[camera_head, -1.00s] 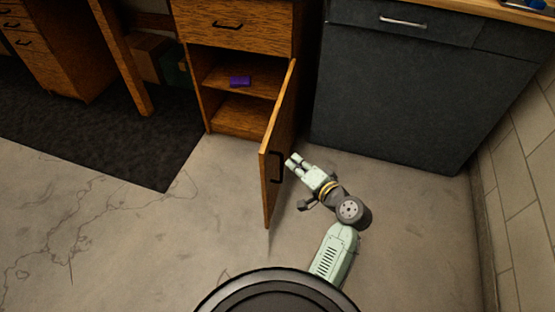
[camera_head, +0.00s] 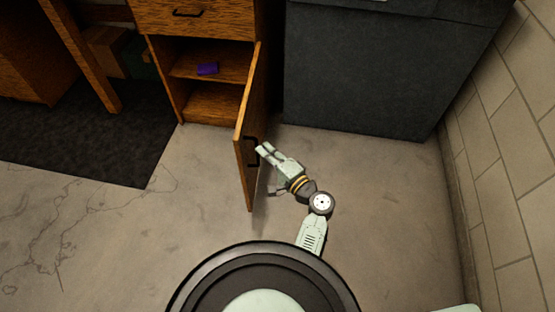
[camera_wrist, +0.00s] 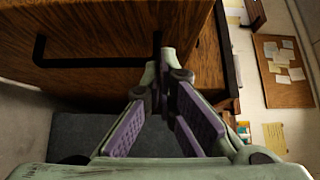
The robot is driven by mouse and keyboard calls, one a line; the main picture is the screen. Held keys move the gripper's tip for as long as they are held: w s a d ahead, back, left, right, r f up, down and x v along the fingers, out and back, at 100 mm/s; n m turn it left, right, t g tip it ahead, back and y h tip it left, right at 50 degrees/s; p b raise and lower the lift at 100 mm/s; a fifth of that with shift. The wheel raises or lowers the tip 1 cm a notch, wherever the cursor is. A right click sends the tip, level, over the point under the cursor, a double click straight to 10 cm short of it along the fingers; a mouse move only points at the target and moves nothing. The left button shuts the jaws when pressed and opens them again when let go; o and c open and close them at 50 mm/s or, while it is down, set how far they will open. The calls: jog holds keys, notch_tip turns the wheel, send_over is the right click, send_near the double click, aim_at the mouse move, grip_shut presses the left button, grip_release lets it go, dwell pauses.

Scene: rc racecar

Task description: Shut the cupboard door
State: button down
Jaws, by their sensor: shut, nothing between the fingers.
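The wooden cupboard door (camera_head: 246,140) stands wide open, swung out toward me from the right side of the cupboard (camera_head: 180,92). Its black handle (camera_head: 252,150) is on the right-hand, outer face of the door. My gripper (camera_head: 261,150) is shut and empty, with its fingertips at the outer face right by the handle. In the wrist view my gripper (camera_wrist: 165,105) is close below the door face (camera_wrist: 110,25), and the handle (camera_wrist: 95,62) runs across with its end near the fingers. I cannot tell for sure whether they touch.
A purple box (camera_head: 207,69) lies on the cupboard's inner shelf. A closed drawer (camera_head: 195,15) is above. A dark cabinet (camera_head: 370,75) stands to the right, before a tiled wall (camera_head: 510,130). A dark mat (camera_head: 85,140) lies left; the floor between is clear.

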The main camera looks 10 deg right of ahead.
aim_at(243, 140)
jog(key=shift+w+a+p, duration=0.25)
jog(key=shift+a+p, duration=0.05)
jog(key=shift+a, duration=0.7)
jog(key=shift+w+a+p, duration=0.2)
jog(key=shift+a+p, duration=0.05)
jog(key=shift+a, duration=0.75)
